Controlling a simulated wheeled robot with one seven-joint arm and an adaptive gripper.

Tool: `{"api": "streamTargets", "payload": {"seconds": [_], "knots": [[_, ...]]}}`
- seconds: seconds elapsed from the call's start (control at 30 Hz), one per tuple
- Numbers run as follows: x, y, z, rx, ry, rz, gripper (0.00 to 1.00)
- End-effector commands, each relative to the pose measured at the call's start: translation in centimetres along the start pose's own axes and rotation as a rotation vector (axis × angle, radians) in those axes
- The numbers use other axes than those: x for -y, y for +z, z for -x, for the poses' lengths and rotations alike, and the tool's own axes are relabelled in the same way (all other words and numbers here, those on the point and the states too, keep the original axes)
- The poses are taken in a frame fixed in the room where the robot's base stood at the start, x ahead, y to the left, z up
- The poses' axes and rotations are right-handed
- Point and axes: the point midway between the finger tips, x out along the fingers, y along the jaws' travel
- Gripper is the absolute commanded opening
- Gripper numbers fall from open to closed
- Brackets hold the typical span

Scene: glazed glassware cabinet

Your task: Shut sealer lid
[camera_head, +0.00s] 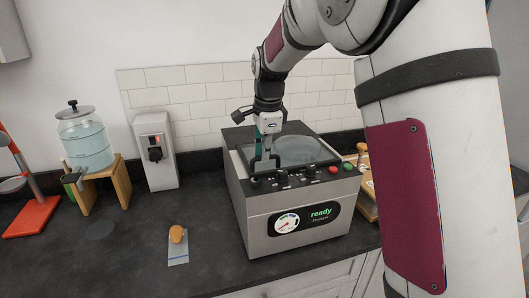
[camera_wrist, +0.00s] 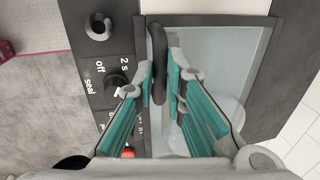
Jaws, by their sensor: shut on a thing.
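The sealer (camera_head: 256,228) is a grey metal box with a dark top, standing on the counter. Its front display reads "ready" beside a round gauge. The clear lid (camera_head: 308,151) lies low and nearly flat over the top; I cannot tell whether a small gap remains under its edge. My gripper (camera_head: 265,160) points down at the lid's front edge, behind the knob panel. In the wrist view its teal-padded fingers are closed around the black lid handle (camera_wrist: 158,48). The lid glass (camera_wrist: 225,45) shows beyond it, with a pale round shape blurred beneath.
A water jar (camera_head: 87,143) on a wooden stand, a white dispenser (camera_head: 156,165) and a red-based stand (camera_head: 32,217) are at left. A small wooden-knobbed item (camera_head: 178,236) lies on the otherwise clear front counter.

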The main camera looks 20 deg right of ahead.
Motion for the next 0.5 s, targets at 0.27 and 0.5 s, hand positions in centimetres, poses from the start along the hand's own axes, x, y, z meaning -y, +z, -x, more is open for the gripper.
{"api": "streamTargets", "payload": {"seconds": [0.27, 0.5], "knots": [[-0.51, -0.06, 0.03, 0.0, 0.015, 0.0, 0.25], [-0.37, -0.03, 0.01, 0.0, 0.011, 0.0, 0.31]]}}
